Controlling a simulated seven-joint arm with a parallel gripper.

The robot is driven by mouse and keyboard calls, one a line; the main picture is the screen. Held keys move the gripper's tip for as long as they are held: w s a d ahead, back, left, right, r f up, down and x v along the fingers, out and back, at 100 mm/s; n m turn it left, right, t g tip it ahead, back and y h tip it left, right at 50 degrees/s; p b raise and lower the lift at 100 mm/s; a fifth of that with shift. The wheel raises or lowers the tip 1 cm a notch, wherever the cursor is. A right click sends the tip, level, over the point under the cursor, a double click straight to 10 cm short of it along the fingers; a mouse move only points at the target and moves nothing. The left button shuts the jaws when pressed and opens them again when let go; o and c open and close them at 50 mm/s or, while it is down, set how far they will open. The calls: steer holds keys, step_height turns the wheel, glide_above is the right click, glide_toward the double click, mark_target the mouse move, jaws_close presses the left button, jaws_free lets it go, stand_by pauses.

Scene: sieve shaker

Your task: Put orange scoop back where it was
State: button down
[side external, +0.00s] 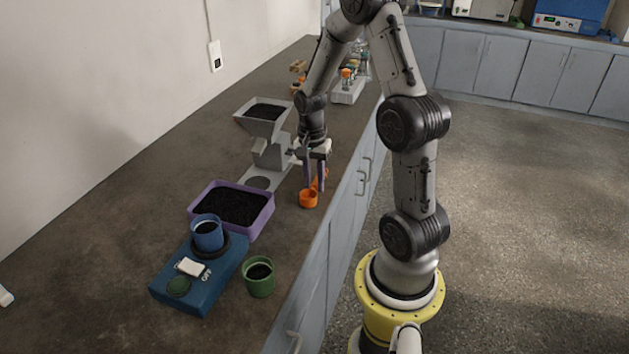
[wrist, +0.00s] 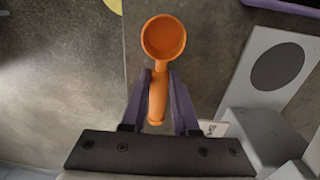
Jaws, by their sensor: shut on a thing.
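The orange scoop (side external: 308,199) is at the counter's front edge, to the right of the grey hopper stand in the side external view. In the wrist view the scoop (wrist: 163,38) has its round cup pointing away from my gripper, and the cup looks empty. My gripper (side external: 315,187) points down with its purple fingers on the scoop's handle. In the wrist view the fingers of my gripper (wrist: 158,95) stand on both sides of the orange handle. I cannot tell whether the scoop touches the counter.
A grey hopper stand (side external: 272,150) holds dark grains. A purple tray (side external: 268,212) of dark grains, a blue shaker (side external: 196,290) marked OFF with a blue cup (side external: 207,236), and a green cup (side external: 259,287) stand nearer the camera. The counter (side external: 105,250) is clear on the left.

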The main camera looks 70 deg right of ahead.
steer(key=c, duration=0.7)
jaws_free()
steer(key=shift+f, duration=0.1)
step_height(320, 180, up, 11)
steer(key=s+a+r+n+t+h, duration=0.1)
steer(key=a+r+n+t, duration=0.2)
steer(key=a+r+n, duration=0.65)
steer(key=shift+s+a+f+n+t+y, duration=0.15)
steer(key=shift+s+a+n+t, duration=0.35)
steer(key=shift+s+a+n, duration=1.2)
steer(key=shift+s+a+f+n+t+y, duration=0.2)
steer(key=shift+s+a+n+t, duration=0.55)
steer(key=shift+a, duration=1.55)
steer(key=shift+s+a+f+n+t+y, duration=0.15)
steer(key=shift+s+a+n+t, duration=0.1)
steer(key=shift+s+a+n, duration=1.4)
steer(key=shift+w+a, duration=0.25)
steer(key=shift+a, duration=0.1)
